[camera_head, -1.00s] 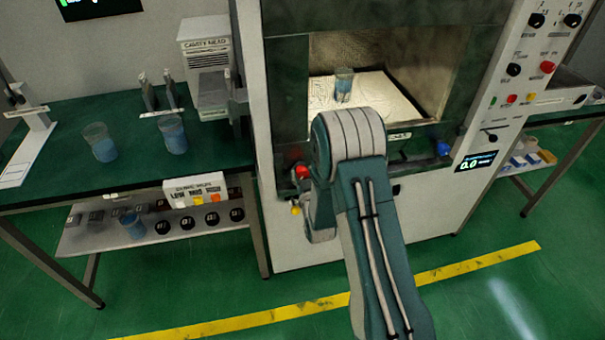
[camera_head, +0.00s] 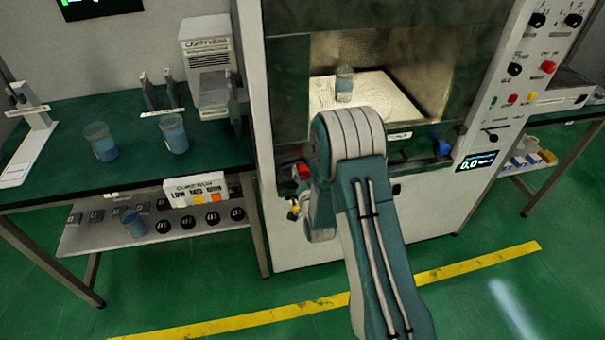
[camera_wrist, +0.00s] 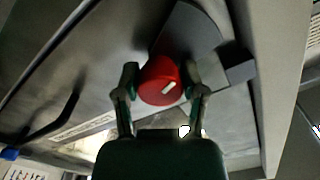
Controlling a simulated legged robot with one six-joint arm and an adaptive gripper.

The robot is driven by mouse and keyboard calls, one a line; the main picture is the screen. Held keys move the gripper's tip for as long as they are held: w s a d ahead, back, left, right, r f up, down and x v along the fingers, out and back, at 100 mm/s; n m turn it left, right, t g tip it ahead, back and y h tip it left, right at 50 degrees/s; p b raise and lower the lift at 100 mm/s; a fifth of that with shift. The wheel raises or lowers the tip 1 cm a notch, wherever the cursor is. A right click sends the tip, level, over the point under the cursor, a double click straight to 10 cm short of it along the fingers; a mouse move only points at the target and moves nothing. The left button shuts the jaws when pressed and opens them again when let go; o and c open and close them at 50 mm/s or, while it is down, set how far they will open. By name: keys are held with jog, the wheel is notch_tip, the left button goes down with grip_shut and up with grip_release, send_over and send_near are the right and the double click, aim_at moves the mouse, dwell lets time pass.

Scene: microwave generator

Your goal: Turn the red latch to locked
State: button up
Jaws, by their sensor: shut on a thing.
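The red latch (camera_wrist: 160,81) is a round red knob with a white mark, in the middle of the wrist view. My gripper (camera_wrist: 161,88) has one finger on each side of the knob and is shut on it. A dark grey plate (camera_wrist: 187,32) shows behind the knob. In the head view the red latch (camera_head: 302,171) shows at the left below the cavity opening, partly hidden by my arm. My fingers are hidden there.
The open microwave cavity holds a beaker (camera_head: 344,84) on a pale plate (camera_head: 385,98). A blue knob (camera_head: 443,148) sits at the right below the opening. A green bench (camera_head: 60,163) with beakers stands at left.

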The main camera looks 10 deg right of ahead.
jog(key=m, duration=0.5)
jog(key=shift+w+r+m, duration=0.1)
jog(key=shift+r+m, duration=0.05)
jog(key=shift+m, duration=2.45)
jog(key=o, duration=1.2)
jog(key=shift+d, duration=0.1)
jog(key=shift+c, duration=0.2)
